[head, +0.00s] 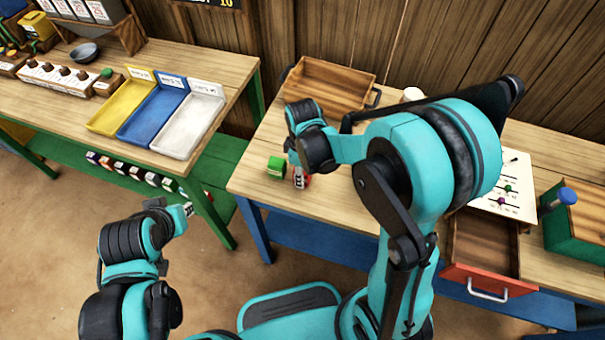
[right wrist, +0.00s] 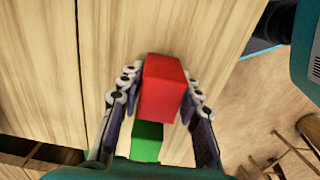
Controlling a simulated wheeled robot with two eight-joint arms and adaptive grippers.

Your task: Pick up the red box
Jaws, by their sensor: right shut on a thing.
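The red box (right wrist: 163,88) sits between the two fingers of my right gripper (right wrist: 162,76) in the right wrist view. The fingers are shut on its sides. In the head view the red box (head: 307,181) shows only as a small patch at my right gripper (head: 300,177), near the left end of the right table; the gripper hides the rest. I cannot tell whether it is clear of the tabletop. My left gripper (head: 188,209) is at the lower left, away from the box, and its fingers are too small to read.
A green box (head: 276,166) stands close to the red one and also shows in the right wrist view (right wrist: 147,140). A wooden tray (head: 325,75) lies behind. An open red drawer (head: 487,282) juts out at right. Yellow, blue and white trays (head: 190,120) are on the left table.

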